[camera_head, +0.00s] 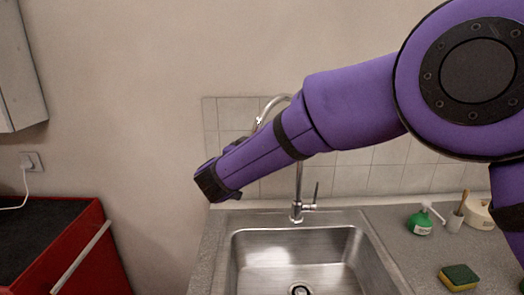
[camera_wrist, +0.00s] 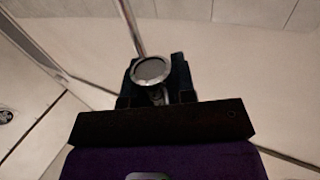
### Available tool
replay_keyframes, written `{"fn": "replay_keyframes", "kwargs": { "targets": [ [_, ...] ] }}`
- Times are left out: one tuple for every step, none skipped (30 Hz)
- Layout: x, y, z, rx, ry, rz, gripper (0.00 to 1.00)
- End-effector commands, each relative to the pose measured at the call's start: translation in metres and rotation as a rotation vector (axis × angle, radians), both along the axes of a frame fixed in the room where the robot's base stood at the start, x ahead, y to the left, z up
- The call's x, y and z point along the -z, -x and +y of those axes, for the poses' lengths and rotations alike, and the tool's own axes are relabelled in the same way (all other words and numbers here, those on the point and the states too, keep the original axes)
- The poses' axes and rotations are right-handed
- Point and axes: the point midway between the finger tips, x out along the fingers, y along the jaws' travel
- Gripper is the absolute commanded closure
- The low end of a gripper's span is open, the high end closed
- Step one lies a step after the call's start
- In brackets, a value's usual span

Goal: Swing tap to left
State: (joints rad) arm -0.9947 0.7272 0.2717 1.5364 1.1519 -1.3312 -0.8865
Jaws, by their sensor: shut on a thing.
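The chrome tap (camera_head: 298,185) stands upright at the back edge of the sink, with a small side lever at its base. Its curved spout (camera_head: 272,105) arches up and to the left, and my arm hides its middle and end in the head view. In the wrist view the tap's round outlet (camera_wrist: 152,70) sits between the two dark fingers of my gripper (camera_wrist: 154,80), and the thin chrome tube runs up from it. My gripper is shut on this spout end. In the head view my arm hides the gripper fingers.
The steel sink (camera_head: 300,238) lies below my arm. On the right counter are a green bottle (camera_head: 420,222), a brush in a cup (camera_head: 456,218), a cream container (camera_head: 478,212) and a sponge (camera_head: 459,276). A red cabinet (camera_head: 90,250) stands at left. Tiles back the sink.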

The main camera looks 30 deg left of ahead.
Motion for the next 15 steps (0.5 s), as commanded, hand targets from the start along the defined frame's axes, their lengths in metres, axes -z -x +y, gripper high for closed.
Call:
{"fn": "replay_keyframes", "kwargs": {
  "targets": [
    [0.0002, -0.0001, 0.0007, -0.001, 0.002, 0.000, 1.00],
    [0.0002, -0.0002, 0.0009, -0.001, 0.002, 0.000, 1.00],
    [0.0002, -0.0003, 0.0010, -0.001, 0.002, 0.000, 1.00],
    [0.0001, -0.0003, 0.0010, -0.001, 0.002, 0.000, 1.00],
    [0.0001, -0.0003, 0.0010, -0.001, 0.002, 0.000, 1.00],
    [0.0000, -0.0003, 0.0010, -0.001, 0.002, 0.000, 1.00],
    [0.0000, -0.0003, 0.0010, -0.001, 0.002, 0.000, 1.00],
    [0.0000, -0.0003, 0.0010, -0.002, 0.001, 0.000, 1.00],
    [0.0000, -0.0003, 0.0010, -0.002, 0.001, 0.000, 1.00],
    [0.0000, -0.0003, 0.0010, -0.002, 0.001, 0.000, 1.00],
    [-0.0001, -0.0003, 0.0010, -0.002, 0.001, 0.000, 1.00],
    [-0.0001, -0.0002, 0.0010, -0.002, 0.001, 0.000, 0.73],
    [-0.0001, -0.0003, 0.0009, -0.002, 0.001, 0.000, 0.67],
    [-0.0001, -0.0003, 0.0009, -0.002, 0.001, 0.000, 0.60],
    [-0.0001, -0.0002, 0.0009, -0.002, 0.001, 0.000, 0.51]
  ]
}}
